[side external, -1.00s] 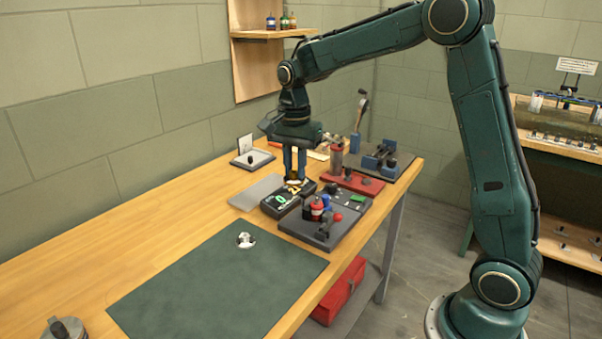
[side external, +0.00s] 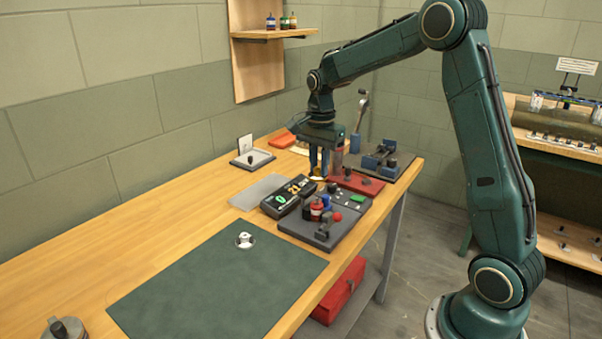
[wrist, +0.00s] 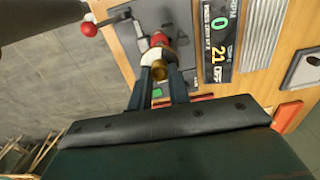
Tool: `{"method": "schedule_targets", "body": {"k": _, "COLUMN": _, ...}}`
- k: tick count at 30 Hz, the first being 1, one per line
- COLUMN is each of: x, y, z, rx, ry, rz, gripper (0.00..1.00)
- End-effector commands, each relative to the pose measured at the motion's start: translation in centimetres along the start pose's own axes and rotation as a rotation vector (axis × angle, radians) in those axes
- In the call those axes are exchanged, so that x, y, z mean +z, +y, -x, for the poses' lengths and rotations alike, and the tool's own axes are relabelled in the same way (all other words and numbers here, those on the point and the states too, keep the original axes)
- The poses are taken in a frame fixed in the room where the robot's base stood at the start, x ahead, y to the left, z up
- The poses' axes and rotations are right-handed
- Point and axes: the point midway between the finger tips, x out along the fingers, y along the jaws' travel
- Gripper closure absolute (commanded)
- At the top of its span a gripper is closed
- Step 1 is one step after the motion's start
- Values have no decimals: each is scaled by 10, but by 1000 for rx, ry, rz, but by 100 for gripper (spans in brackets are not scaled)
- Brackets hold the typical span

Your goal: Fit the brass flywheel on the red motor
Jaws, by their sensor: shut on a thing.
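My gripper (side external: 318,173) is shut on the brass flywheel (side external: 317,172) and holds it in the air, behind the motor stand in the side view. In the wrist view the brass flywheel (wrist: 159,73) shows between the two fingers of my gripper (wrist: 161,85). The red motor (side external: 317,209) stands upright on the dark grey stand (side external: 292,226), in front of and below my gripper. A red part, apparently this motor (wrist: 158,40), shows beyond the fingers in the wrist view, partly hidden. The flywheel is apart from the motor in the side view.
A blue motor (side external: 326,201) and a red-knobbed lever (side external: 338,217) stand close to the red motor. A black readout box (side external: 279,206) lies to the left. A red rack (side external: 360,184) is at the right. The green mat (side external: 200,290) is mostly clear.

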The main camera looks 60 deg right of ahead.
Motion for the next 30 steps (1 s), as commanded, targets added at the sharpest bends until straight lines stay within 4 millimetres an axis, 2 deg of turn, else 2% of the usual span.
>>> {"method": "schedule_targets", "body": {"k": 30, "x": 0, "y": 0, "z": -48, "rx": 1, "ry": 0, "rz": 0, "gripper": 100}}
